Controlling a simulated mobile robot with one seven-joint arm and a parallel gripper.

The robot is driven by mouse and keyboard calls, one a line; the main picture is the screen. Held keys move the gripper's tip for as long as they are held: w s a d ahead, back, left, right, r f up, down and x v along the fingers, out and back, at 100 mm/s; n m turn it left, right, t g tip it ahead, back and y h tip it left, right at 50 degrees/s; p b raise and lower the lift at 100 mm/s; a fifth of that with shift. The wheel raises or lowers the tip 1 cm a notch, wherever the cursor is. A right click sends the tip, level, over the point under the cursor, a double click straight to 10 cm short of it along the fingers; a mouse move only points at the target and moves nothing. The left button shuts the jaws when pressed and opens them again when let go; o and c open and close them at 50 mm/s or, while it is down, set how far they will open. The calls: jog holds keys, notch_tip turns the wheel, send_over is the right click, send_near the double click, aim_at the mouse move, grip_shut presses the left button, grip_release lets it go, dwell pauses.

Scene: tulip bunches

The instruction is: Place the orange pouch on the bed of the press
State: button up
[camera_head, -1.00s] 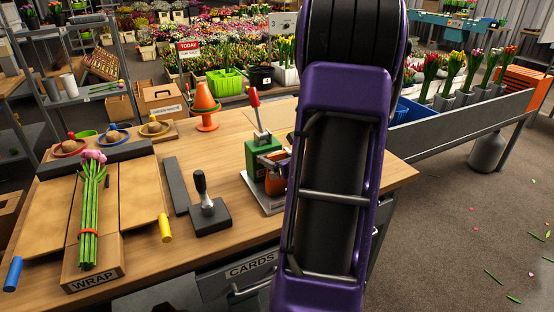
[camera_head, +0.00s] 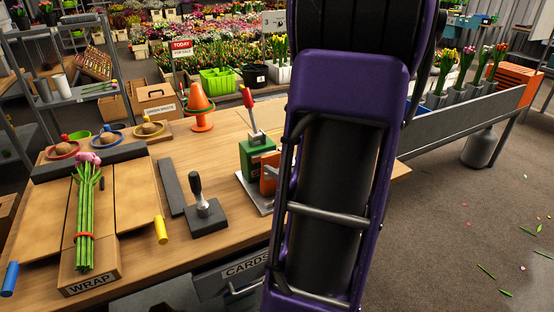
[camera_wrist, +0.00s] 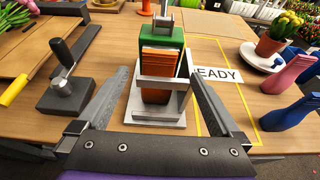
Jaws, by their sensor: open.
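The press is green with a red-tipped lever and a pale metal base; it stands on the table in the head view (camera_head: 256,157) and the wrist view (camera_wrist: 172,32). The orange pouch (camera_wrist: 160,63) is upright at the front of the press, over its base, against or close to the green body. A grey bar crosses in front of it, with orange also showing below; its exact contact with the bed is unclear. In the head view the pouch (camera_head: 268,178) is partly hidden by my arm. My gripper (camera_wrist: 160,78) is open, its fingers apart on either side of the pouch.
A black block with an upright handle (camera_head: 205,213) stands left of the press. Right of it lie a READY label (camera_wrist: 218,74) and a yellow outline. A potted plant (camera_wrist: 277,37) and pink (camera_wrist: 288,70) and blue (camera_wrist: 287,112) objects stand further right.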

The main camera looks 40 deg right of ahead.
jog(key=shift+v, duration=1.5)
